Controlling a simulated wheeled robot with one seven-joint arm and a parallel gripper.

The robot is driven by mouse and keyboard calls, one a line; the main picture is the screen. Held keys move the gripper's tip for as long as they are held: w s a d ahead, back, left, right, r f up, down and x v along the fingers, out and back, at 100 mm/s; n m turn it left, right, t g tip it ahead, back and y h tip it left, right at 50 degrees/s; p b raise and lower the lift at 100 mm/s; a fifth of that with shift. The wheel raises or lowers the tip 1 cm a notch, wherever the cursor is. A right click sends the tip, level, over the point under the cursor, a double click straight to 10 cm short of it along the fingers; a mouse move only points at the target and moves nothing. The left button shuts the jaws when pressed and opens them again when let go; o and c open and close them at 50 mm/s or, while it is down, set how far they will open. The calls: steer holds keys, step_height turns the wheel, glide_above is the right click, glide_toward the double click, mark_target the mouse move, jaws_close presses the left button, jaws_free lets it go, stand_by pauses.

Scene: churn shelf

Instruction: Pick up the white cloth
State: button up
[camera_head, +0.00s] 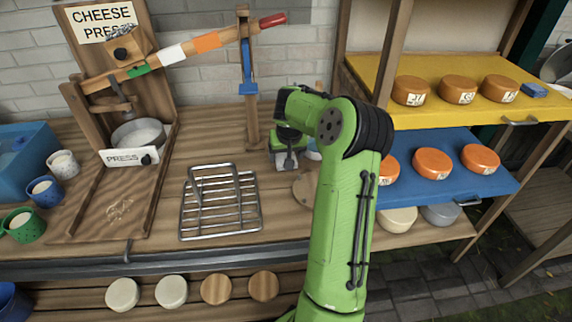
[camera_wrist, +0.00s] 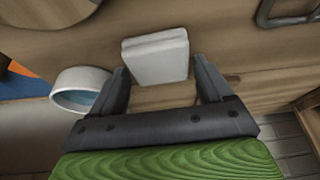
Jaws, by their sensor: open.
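The white cloth (camera_wrist: 155,60) is a folded, squarish pad on the wooden counter, seen in the wrist view just beyond and between my fingers. My gripper (camera_wrist: 160,68) is open, with one finger on each side of the cloth's near edge. I cannot tell how high the fingertips are above the counter. In the head view my gripper (camera_head: 287,158) points down at the back of the counter, and it and my arm hide most of what lies there.
A white bowl with a blue inside (camera_wrist: 82,92) stands close to my left finger in the wrist view. In the head view, a metal rack (camera_head: 220,203) is left of my gripper, beside the wooden cheese press (camera_head: 128,165). Shelves with cheeses (camera_head: 411,91) stand on the right.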

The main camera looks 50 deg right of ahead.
mark_target(286, 156)
steer(key=shift+w+f, duration=0.15)
steer(key=shift+f, duration=0.05)
steer(key=shift+r, duration=0.1)
steer(key=shift+c, duration=0.2)
steer(key=c, duration=0.8)
steer(key=shift+o, duration=0.2)
step_height(286, 156, up, 10)
steer(key=p, duration=0.3)
steer(key=shift+p, duration=0.35)
